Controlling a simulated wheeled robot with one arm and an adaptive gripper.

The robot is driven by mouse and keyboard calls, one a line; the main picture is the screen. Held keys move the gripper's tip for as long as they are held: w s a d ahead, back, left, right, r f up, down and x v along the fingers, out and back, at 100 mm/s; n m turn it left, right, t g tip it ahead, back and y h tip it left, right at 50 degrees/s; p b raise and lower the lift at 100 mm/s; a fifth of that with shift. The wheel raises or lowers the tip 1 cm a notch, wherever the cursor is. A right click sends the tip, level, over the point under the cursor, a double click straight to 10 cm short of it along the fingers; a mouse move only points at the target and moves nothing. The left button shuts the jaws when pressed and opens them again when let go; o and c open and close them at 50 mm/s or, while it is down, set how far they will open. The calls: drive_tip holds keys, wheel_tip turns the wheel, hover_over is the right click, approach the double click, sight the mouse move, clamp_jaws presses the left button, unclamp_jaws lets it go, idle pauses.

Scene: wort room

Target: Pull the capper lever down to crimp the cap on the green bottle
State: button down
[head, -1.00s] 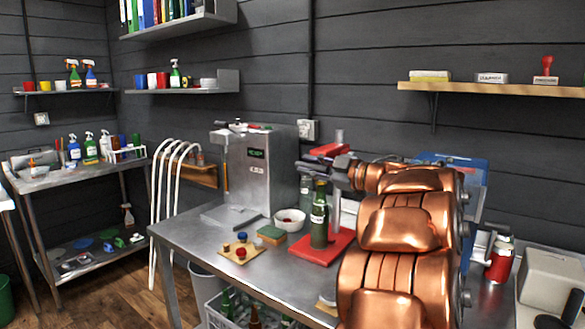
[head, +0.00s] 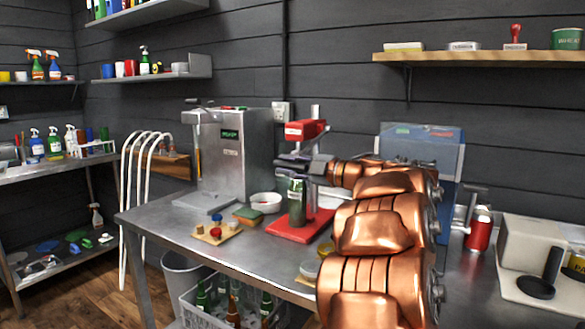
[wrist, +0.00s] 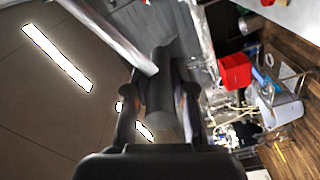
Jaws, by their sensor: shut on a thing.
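The capper stands on the steel table, with a red base (head: 290,232), a grey post and a red head (head: 303,130). The green bottle (head: 297,207) stands upright on the base under the head. Its neck and cap are hidden behind my gripper. My gripper (head: 299,163) is in front of the capper, just below the red head and above the bottle's body. In the wrist view my gripper (wrist: 158,112) is shut on the dark capper lever (wrist: 160,90), which lies between its fingers. My copper arm hides part of the capper's right side.
A sponge (head: 248,216), a small wooden board (head: 214,234) and a white bowl (head: 265,203) are left of the capper. A steel machine (head: 236,150) stands behind. A crate of bottles (head: 215,305) is below the table. A red canister (head: 479,232) stands right of my arm.

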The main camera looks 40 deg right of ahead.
drive_tip(key=shift+d+f, duration=0.35)
drive_tip(key=shift+f, duration=0.15)
drive_tip(key=c, duration=1)
unclamp_jaws()
drive_tip(key=shift+d, duration=0.1)
drive_tip(key=shift+s, duration=0.1)
drive_tip(key=shift+s+r, duration=0.1)
drive_tip(key=shift+s, duration=0.3)
drive_tip(key=v, duration=1.1)
drive_tip(key=shift+r, duration=0.1)
